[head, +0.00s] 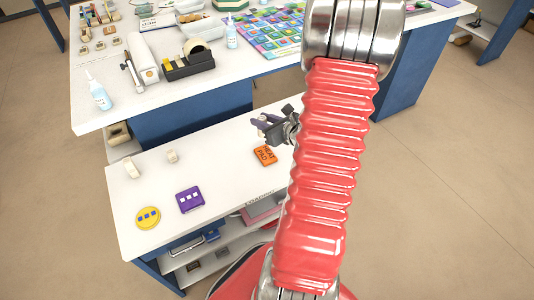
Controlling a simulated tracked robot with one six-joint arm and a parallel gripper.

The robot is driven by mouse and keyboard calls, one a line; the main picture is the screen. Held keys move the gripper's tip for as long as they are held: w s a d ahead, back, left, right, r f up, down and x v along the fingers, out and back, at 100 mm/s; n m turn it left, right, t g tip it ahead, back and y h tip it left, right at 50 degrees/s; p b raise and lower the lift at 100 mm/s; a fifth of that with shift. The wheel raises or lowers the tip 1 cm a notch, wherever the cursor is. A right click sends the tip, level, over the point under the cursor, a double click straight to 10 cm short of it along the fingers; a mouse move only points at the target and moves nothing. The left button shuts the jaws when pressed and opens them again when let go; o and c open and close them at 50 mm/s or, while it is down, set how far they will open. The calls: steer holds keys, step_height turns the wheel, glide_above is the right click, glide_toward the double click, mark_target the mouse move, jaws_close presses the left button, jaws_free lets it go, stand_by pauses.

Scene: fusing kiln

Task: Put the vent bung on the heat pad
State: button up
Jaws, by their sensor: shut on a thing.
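The heat pad (264,156) is a small orange square with dark lettering. It lies flat on the white top of the low bench, right of the bench's middle. My gripper (262,124) is dark grey and reaches out to the left from behind my red arm. It is above the bench, and in the picture it sits just above the heat pad. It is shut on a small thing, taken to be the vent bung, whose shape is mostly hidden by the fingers. Nothing lies on the visible face of the heat pad.
On the low bench (230,148) lie a purple square (190,200), a yellow disc (147,217) and two small pale pieces (131,169), (172,156). A taller table behind holds a tape dispenser (188,63), bottles and coloured tiles (270,32). The bench middle is clear.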

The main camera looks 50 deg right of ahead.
steer(key=shift+s+d, duration=0.4)
steer(key=shift+f, duration=0.15)
glide_above(266, 154)
steer(key=shift+w+f, duration=0.1)
steer(key=shift+f, duration=2.7)
steer(key=shift+f, duration=0.15)
steer(key=shift+f, duration=1.95)
steer(key=o, duration=1.1)
steer(key=shift+f, duration=0.1)
steer(key=shift+c, duration=0.2)
